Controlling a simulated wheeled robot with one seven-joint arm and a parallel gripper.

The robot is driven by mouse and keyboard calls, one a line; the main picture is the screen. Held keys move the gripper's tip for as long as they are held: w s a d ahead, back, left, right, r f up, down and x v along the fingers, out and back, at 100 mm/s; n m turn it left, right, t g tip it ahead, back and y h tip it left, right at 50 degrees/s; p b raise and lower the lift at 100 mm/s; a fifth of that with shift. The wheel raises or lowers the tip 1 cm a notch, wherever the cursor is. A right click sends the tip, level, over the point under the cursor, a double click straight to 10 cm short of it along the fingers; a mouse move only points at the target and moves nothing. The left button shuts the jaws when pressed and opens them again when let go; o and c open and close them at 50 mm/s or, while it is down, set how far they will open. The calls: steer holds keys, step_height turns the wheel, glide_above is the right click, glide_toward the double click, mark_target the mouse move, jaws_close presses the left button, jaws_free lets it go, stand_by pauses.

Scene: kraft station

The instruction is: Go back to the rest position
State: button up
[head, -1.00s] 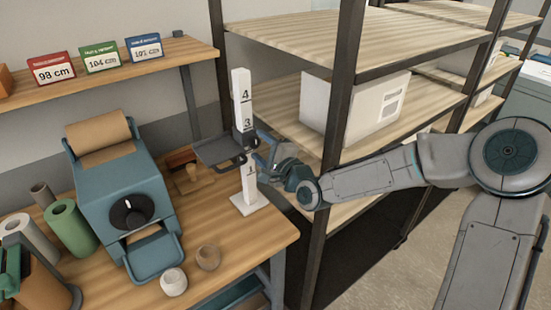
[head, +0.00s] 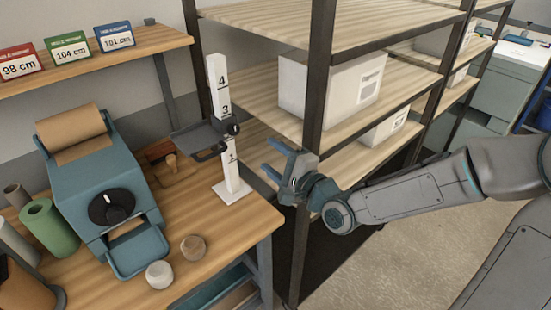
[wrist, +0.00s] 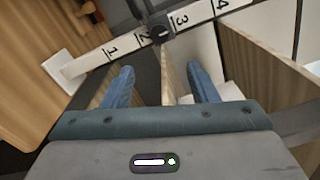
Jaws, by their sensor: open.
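My gripper (head: 272,160) is open and empty, in front of the shelf rack's front post in the head view. It stands to the right of the white numbered post (head: 218,90), apart from it. In the wrist view, the two blue fingers of my gripper (wrist: 161,80) are spread, with the numbered post (wrist: 105,50) lying across the picture beyond them. A dark sliding platform (head: 202,138) sits on the numbered post between the marks 1 and 3. The post stands upright on its white base on the wooden bench.
The shelf rack (head: 322,75) with white boxes (head: 345,85) stands close beside my gripper. On the bench (head: 225,235) are a blue paper dispenser (head: 85,165), a green roll (head: 50,228) and two small round objects (head: 160,274). Open floor (head: 440,230) lies to the right.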

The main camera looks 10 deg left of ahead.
steer(key=shift+s+d, duration=0.2)
stand_by(0.4)
